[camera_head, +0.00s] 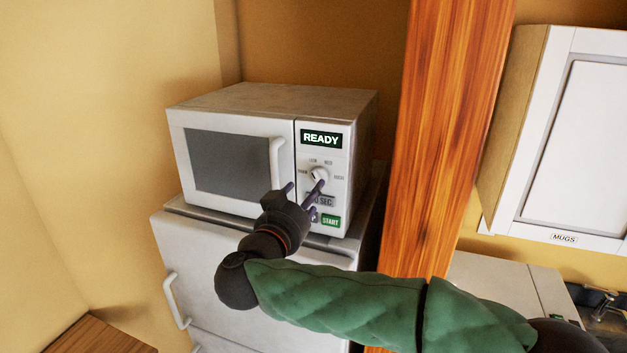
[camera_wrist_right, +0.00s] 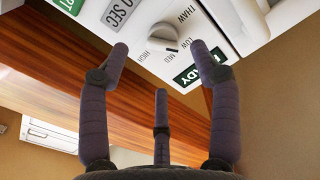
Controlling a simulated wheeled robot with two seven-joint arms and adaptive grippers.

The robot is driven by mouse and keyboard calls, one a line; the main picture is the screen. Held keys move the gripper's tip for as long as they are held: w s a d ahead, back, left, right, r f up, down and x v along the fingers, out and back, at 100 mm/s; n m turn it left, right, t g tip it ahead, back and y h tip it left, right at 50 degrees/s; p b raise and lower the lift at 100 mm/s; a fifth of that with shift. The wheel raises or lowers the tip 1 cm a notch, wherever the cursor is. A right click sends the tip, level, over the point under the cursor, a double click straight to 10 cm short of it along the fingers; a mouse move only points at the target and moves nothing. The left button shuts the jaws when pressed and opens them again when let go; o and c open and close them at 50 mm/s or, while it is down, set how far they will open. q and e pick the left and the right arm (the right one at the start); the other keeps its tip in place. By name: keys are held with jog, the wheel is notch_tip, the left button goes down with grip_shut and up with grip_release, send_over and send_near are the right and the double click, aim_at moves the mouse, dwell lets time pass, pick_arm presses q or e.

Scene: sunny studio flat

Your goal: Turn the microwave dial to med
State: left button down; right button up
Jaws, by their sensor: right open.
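The white microwave (camera_head: 232,160) stands at the centre left of the head view, door shut, with READY on its display (camera_head: 321,139). I cannot tell for sure which word the dial points at. My right gripper (camera_head: 305,185) is open, its purple fingers in front of the panel. In the wrist view its fingertips (camera_wrist_right: 160,47) are spread either side of the dial; contact is unclear. My left gripper is out of view.
The microwave rests on a white fridge (camera_head: 240,252). A wooden post (camera_head: 448,130) stands close to its right. A white wall cabinet (camera_head: 575,150) labelled MUGS hangs further right. The START button (camera_head: 330,220) is just below my right fingers, and the door handle (camera_head: 277,160) is to their left.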

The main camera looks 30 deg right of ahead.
aim_at(315, 183)
jog(key=p+x, duration=0.1)
jog(key=x, duration=0.4)
jog(key=shift+w+d, duration=0.3)
jog(key=shift+f, duration=0.1)
jog(key=c, duration=1.1)
